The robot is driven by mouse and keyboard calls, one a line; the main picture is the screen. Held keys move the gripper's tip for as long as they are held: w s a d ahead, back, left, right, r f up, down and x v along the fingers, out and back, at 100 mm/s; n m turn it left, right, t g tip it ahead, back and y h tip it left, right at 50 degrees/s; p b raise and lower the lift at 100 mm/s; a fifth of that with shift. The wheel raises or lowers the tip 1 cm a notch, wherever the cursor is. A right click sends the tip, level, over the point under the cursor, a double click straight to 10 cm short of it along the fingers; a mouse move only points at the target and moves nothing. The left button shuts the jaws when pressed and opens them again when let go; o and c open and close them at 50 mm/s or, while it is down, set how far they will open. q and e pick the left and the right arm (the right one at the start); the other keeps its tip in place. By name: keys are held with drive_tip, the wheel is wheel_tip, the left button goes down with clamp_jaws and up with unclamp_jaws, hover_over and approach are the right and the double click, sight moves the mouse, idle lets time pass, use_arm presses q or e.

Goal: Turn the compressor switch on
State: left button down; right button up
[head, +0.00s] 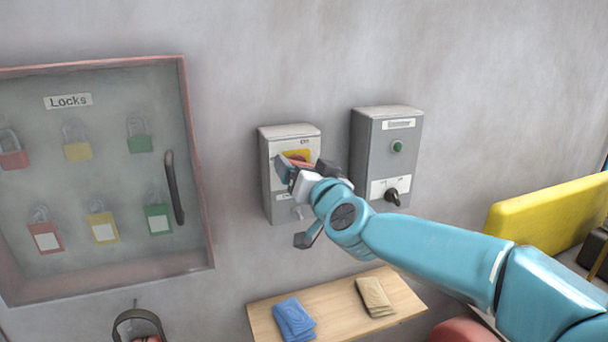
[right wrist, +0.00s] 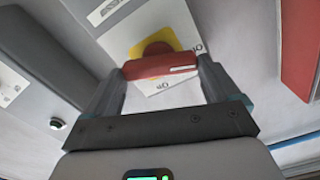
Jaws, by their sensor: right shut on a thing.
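The switch box (head: 281,146) is a grey wall box with a yellow plate (head: 296,155) and a red rotary handle (head: 299,163). "On" is marked above the plate. My right gripper (head: 294,172) is shut on the red handle and hides much of it and the box's lower label. In the right wrist view, the red handle (right wrist: 160,72) lies across between the two fingertips (right wrist: 161,78), in front of the yellow plate (right wrist: 152,58). Part of the box's marking shows there, but I cannot read the handle's exact setting. My left gripper is out of view.
A lock cabinet (head: 198,170) hangs left. A wooden shelf (head: 345,305) with blue and tan folded items is below.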

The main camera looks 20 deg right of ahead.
drive_tip(key=shift+d+f+m+b, duration=0.15)
drive_tip(key=shift+m+b, duration=1)
drive_tip(key=shift+m, duration=2.3)
drive_tip(key=shift+f+m+b, duration=0.15)
drive_tip(key=shift+m+b, duration=1)
drive_tip(key=shift+m, duration=2.3)
drive_tip(key=o, duration=0.8)
drive_tip(key=shift+s, duration=0.15)
drive_tip(key=s, duration=1.6)
drive_tip(key=shift+d, duration=0.3)
